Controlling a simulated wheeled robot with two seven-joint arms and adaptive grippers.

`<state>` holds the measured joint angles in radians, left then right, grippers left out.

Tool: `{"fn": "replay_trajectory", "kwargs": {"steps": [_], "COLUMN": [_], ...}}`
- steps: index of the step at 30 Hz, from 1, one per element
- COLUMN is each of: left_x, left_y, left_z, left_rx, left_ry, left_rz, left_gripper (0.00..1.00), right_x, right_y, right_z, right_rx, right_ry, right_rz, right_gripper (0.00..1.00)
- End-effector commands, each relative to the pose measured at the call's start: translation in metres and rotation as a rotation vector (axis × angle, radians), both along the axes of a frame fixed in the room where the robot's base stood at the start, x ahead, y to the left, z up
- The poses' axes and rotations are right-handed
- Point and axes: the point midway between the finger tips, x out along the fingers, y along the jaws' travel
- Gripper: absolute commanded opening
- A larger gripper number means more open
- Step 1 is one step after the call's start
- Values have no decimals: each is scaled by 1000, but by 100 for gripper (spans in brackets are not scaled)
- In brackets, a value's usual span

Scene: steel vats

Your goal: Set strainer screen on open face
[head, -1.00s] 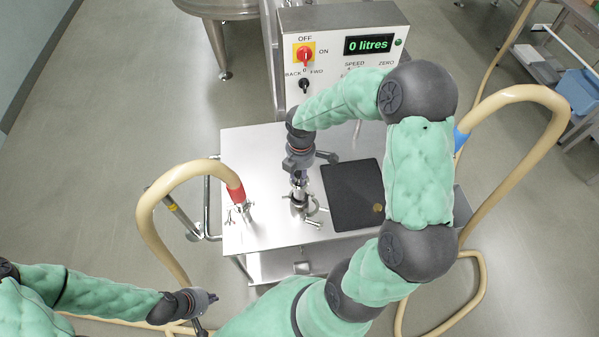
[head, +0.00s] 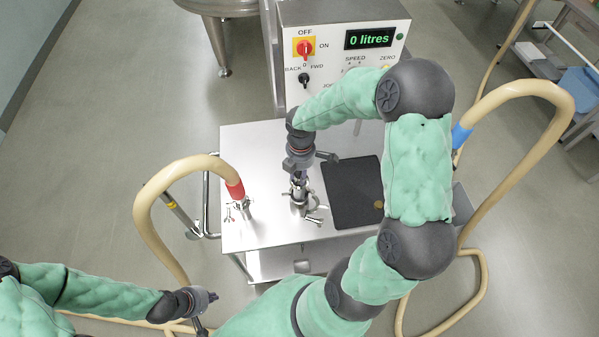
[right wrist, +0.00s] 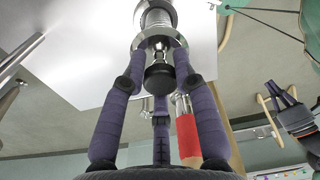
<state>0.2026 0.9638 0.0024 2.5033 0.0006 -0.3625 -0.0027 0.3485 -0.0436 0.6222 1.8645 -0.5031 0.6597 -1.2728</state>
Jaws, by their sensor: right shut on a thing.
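My right gripper (head: 299,180) is above a steel pipe fitting (head: 312,218) on the steel cart top. In the right wrist view its fingers (right wrist: 158,62) are closed around a dark round knob (right wrist: 158,78) on a short steel stem. The stem leads to a bright ridged steel piece (right wrist: 157,18), which I take to be the strainer screen on or over the open face. The fingers and wrist hide the join, so I cannot tell whether it is seated. My left gripper (head: 208,298) is low at the left, away from the cart; its jaws are too small to read.
A black mat (head: 352,190) with a small brass-coloured round thing (head: 378,204) lies right of the fitting. A cream hose with a red cuff (head: 235,189) meets the cart (head: 262,140) at left. A control box (head: 345,50) reading 0 litres stands behind.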

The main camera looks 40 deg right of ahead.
Motion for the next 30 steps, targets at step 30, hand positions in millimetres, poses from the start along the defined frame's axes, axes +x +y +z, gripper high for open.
{"fn": "replay_trajectory", "kwargs": {"steps": [30], "left_x": [0], "left_y": [0], "left_z": [-16], "left_rx": [0], "left_ry": [0], "left_rz": [0], "left_gripper": [0], "right_x": [0], "right_y": [0], "right_z": [-22], "right_rx": [0], "right_ry": [0], "right_rz": [-1], "right_gripper": [0]}}
